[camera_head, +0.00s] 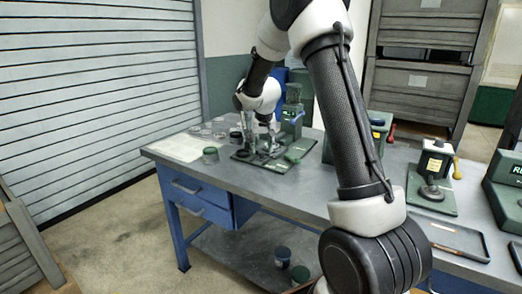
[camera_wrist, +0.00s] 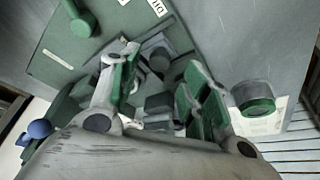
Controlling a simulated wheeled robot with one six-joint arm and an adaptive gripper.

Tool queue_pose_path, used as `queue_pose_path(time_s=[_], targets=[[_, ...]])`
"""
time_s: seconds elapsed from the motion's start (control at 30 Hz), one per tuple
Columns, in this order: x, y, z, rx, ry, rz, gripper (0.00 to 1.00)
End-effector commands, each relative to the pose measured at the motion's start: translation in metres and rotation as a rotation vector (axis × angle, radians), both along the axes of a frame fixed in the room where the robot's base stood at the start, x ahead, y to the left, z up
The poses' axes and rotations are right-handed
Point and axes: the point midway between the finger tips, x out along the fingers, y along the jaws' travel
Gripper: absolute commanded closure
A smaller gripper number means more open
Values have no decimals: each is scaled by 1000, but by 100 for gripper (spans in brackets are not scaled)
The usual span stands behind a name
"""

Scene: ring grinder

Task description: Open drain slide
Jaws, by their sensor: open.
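The grinder's green base plate (camera_head: 243,156) lies on the workbench, with a green upright unit (camera_head: 292,112) at its back. My gripper (camera_head: 260,143) is low over the plate. In the wrist view my gripper (camera_wrist: 160,75) is open, its two green-padded fingers spread on either side of dark block-like parts (camera_wrist: 158,103). A grey block with a round dark part (camera_wrist: 158,58) lies just beyond the fingertips, beside a partly cut-off white label (camera_wrist: 157,8). I cannot tell for certain which part is the drain slide. The fingers hide parts of the mechanism.
A green handle (camera_wrist: 82,20) sticks out at the wrist view's upper left. A green-banded jar (camera_wrist: 253,97) stands close to the right finger. Clear dishes (camera_head: 207,130) and a paper sheet (camera_head: 178,148) lie at the bench's left. A green-and-white press (camera_head: 433,175) stands right.

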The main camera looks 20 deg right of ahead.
Motion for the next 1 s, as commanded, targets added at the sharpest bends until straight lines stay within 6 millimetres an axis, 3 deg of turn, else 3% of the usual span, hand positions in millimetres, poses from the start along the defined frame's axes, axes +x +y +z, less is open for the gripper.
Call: queue_pose_path(time_s=[0.2, 0.5, 0.57, 0.77, 1.0], targets=[[9, -3, -24, -1, 2, 1, 53], [10, -3, -27, 0, 1, 2, 53], [10, -3, -27, 0, 1, 2, 61], [10, -4, -27, 0, 1, 2, 97], [10, -3, -27, 0, 1, 2, 100]])
